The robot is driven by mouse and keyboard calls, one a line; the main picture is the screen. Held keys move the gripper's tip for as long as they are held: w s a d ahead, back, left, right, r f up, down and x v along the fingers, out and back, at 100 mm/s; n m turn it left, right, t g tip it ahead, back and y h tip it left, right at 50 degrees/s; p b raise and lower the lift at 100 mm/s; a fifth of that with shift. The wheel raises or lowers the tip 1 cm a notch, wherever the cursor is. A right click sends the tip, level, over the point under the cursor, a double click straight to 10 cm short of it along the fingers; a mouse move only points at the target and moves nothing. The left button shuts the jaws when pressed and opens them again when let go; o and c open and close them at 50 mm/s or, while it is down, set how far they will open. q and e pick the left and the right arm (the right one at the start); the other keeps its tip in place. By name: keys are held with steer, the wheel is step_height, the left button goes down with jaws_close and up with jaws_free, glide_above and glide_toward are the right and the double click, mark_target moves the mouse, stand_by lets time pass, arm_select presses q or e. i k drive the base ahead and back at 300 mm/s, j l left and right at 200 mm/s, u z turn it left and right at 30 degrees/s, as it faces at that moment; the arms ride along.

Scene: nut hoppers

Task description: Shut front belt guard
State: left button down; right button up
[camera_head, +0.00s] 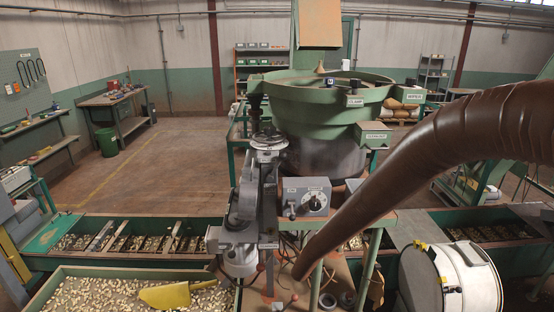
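A grey machine assembly stands at the centre, beside the green bowl hopper (330,105). It has a round stepped pulley (269,143) on top, an upright grey casing (246,198) and a motor-like body (240,260) low down. The casing may be the front belt guard; I cannot tell for certain, nor whether it is open or shut. Neither of my grippers shows in this view.
A thick brown hose (420,150) crosses from the upper right to the lower middle. A grey control box (306,197) sits by the hopper. A nut tray (90,286) with a yellow scoop (178,295) is at front left.

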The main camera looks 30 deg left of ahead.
mark_target(249, 180)
steer(key=u, duration=1.3)
